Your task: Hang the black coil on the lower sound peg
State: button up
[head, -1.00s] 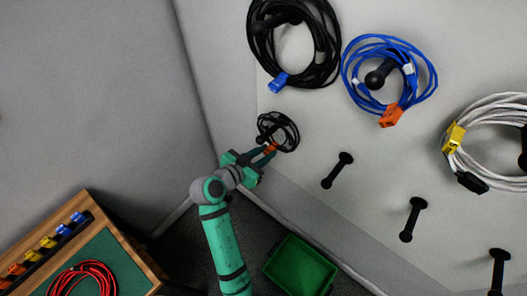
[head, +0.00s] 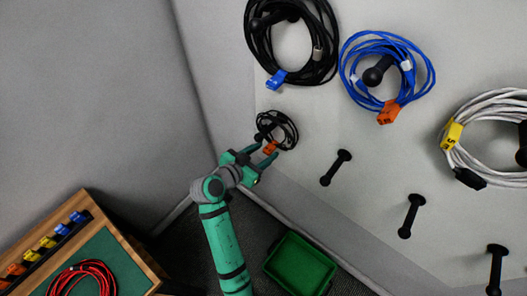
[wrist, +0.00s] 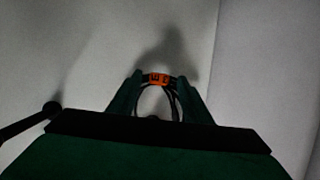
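The small black coil (head: 289,124) with an orange tag (head: 270,148) is at the wall at the leftmost lower peg (head: 259,137), below the large black coil. The peg's end shows at the coil's left side, and the coil appears to hang around it. My gripper (head: 262,160) is just below the coil, its fingers apart and the tag beyond their tips. In the wrist view the orange tag (wrist: 158,78) and part of the coil show between the spread fingers (wrist: 160,95). The peg's root is hidden.
A large black coil (head: 256,52), a blue coil (head: 426,70) and a white coil (head: 478,108) hang on the upper pegs. Bare lower pegs (head: 335,168) continue to the right. A green bin (head: 300,265) and a wooden-edged table (head: 125,240) with a red coil stand below.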

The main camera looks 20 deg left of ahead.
jog(key=v, duration=1.1)
jog(key=shift+f, duration=0.1)
jog(key=s+d+f+n+y, duration=0.3)
jog(key=s+d+f, duration=0.15)
jog(key=f, duration=0.25)
jog(key=s+d+f+n+y, duration=0.2)
jog(key=s+d+f+n, duration=0.15)
jog(key=d+f, duration=0.2)
jog(key=s+d+r+m+t, duration=0.1)
jog(key=s+d+r, duration=0.3)
jog(key=s, duration=0.5)
jog(key=s+d+r+m+t, duration=0.1)
jog(key=s+d+r, duration=0.3)
jog(key=s, duration=0.5)
jog(key=shift+s+d+r+t, duration=0.2)
jog(key=shift+d+t, duration=0.2)
jog(key=shift+d, duration=0.65)
jog(key=shift+f+m, duration=0.1)
jog(key=shift+m, duration=0.15)
